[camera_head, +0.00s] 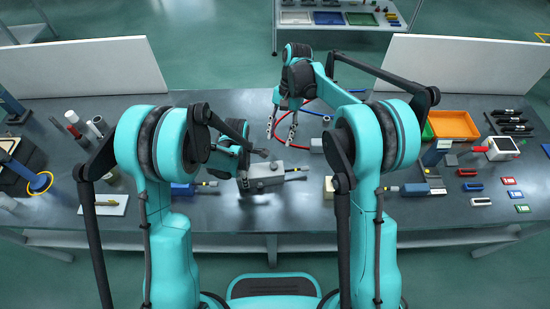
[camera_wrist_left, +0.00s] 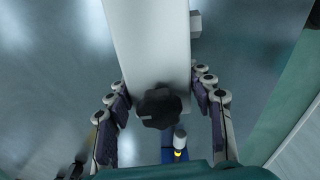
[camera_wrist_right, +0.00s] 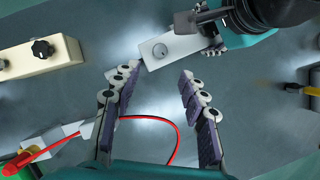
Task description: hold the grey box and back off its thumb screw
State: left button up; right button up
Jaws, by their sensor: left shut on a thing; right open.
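The grey box (camera_head: 264,184) stands on the table in front of me, with a short side piece pointing right. My left gripper (camera_head: 250,168) is shut on one end of it; in the left wrist view its fingers flank the box (camera_wrist_left: 150,50). The black thumb screw (camera_wrist_left: 158,108) sits on the top face, between those fingers.
A cream box with a black knob (camera_wrist_right: 30,60) lies to the left in the right wrist view. A red cable (camera_wrist_right: 172,135) loops on the table. Tools and an orange tray (camera_head: 453,125) fill the right side. White panels (camera_head: 80,68) stand behind the table.

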aim_at(274, 164)
jog(key=x, duration=1)
jog(key=shift+c, duration=0.4)
grip_shut()
